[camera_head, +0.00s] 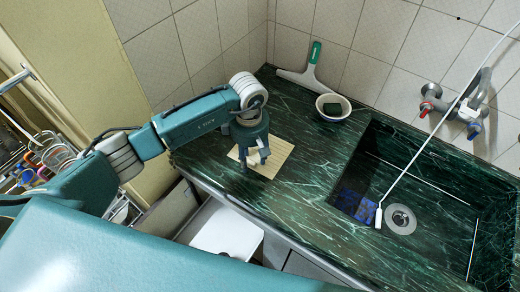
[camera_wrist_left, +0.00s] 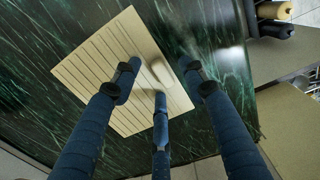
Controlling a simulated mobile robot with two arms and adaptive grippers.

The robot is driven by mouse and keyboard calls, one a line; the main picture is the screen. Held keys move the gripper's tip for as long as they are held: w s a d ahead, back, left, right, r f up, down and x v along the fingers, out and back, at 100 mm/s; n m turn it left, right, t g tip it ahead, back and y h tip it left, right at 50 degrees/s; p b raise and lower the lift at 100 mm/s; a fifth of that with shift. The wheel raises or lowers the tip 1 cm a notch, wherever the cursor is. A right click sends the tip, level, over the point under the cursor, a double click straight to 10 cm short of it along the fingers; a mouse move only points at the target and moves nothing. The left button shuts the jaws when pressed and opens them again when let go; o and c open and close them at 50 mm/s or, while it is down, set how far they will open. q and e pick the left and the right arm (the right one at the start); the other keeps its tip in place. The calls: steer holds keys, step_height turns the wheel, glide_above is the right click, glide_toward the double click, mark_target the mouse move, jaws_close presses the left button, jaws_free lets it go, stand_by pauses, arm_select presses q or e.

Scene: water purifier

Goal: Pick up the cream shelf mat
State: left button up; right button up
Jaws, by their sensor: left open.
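The cream shelf mat (camera_head: 281,156) lies flat on the dark green marble counter, near its left end. It is a ribbed, square-like sheet, also seen in the left wrist view (camera_wrist_left: 100,62). My left gripper (camera_head: 254,165) points down over the mat and hides part of it. In the left wrist view my left gripper (camera_wrist_left: 160,80) has its three fingers spread apart with nothing held between them. I cannot tell whether the fingertips touch the mat. A pale rounded patch on the mat shows between the fingers. My right gripper is not in view.
A squeegee with a green handle (camera_head: 314,53) leans by the tiled wall. A white bowl (camera_head: 333,108) holds a dark item. The sink (camera_head: 430,190) is at the right, with red and blue taps (camera_head: 452,106) behind. The counter between mat and sink is clear.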

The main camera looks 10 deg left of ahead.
arm_select(q)
jaws_close()
